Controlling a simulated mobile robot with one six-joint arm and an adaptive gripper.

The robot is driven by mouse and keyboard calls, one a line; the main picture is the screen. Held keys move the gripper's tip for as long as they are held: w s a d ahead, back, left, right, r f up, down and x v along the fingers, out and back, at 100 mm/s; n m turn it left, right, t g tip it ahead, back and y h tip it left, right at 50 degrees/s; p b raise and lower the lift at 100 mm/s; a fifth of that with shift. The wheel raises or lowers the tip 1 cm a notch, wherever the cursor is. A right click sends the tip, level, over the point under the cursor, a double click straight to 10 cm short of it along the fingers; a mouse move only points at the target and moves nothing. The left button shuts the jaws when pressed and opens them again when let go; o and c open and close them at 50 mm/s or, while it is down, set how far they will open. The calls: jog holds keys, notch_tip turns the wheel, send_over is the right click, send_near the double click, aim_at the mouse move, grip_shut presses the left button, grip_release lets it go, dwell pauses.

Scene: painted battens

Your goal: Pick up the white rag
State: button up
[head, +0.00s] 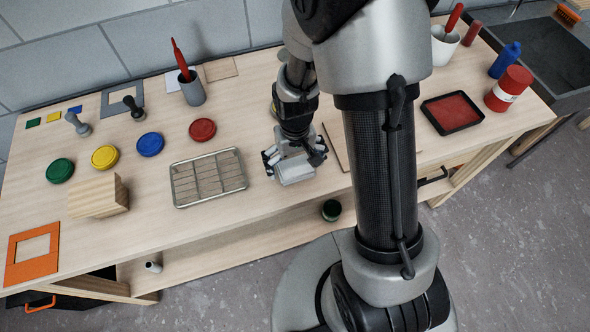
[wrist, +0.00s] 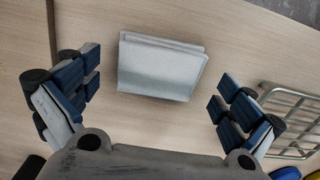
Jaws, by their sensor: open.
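The white rag (wrist: 162,66) is a folded, pale grey-white cloth lying flat on the wooden bench in the wrist view. In the head view the rag (head: 297,173) shows as a small pale block at the front of my gripper (head: 293,158), near the bench's front edge. In the wrist view my gripper (wrist: 155,88) is open. Its two blue-padded fingers stand to the left and right of the rag, with bare wood showing between each finger and the cloth. Nothing is held.
A wire rack (head: 209,177) lies left of my gripper. Red (head: 202,130), blue (head: 150,144) and yellow (head: 105,157) lids lie farther left. A grey cup (head: 193,88) with a red tool stands behind. A red-lined tray (head: 452,112) and red can (head: 508,89) are at right.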

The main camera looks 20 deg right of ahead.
aim_at(295, 167)
jog(key=shift+f, duration=0.3)
jog(key=shift+c, duration=0.4)
jog(key=c, duration=1)
jog(key=shift+r, duration=0.1)
notch_tip(295, 167, up, 20)
jog(key=p, duration=0.5)
jog(key=shift+p, duration=0.35)
jog(key=o, duration=0.4)
jog(key=shift+c, duration=1.4)
